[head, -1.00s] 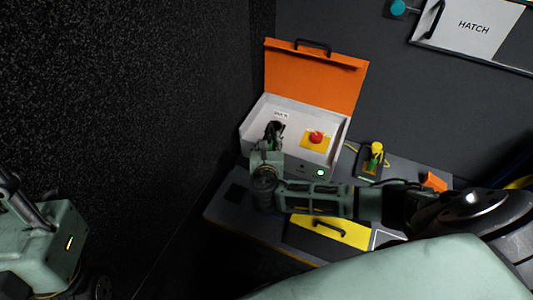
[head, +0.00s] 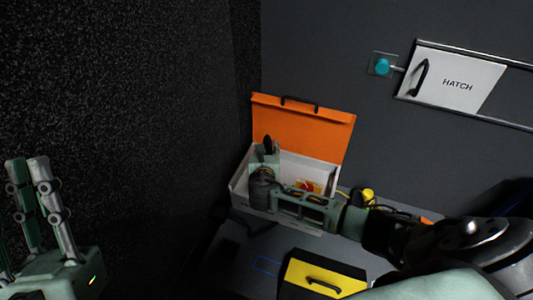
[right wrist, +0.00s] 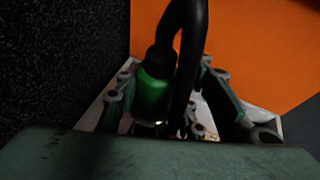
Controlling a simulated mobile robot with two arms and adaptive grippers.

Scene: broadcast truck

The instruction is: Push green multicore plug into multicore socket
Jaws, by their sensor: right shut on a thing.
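The green plug (right wrist: 152,92) with its thick black cable (right wrist: 188,45) is between the fingers of my right gripper in the right wrist view. That gripper (head: 268,148) is shut on the plug, over the left part of a white box (head: 236,187) with a raised orange lid (head: 310,125). The multicore socket cannot be made out; my gripper and arm cover much of the box interior. Whether the plug touches a socket cannot be told. My left gripper (head: 28,162) is open and empty at the far left, away from the box, fingers pointing up.
A red button on a yellow plate (head: 317,187) is in the box, partly behind my arm. A yellow-topped item (head: 367,195) stands right of the box. A yellow panel with a black handle (head: 328,278) is in front. A hatch panel (head: 470,70) is on the back wall.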

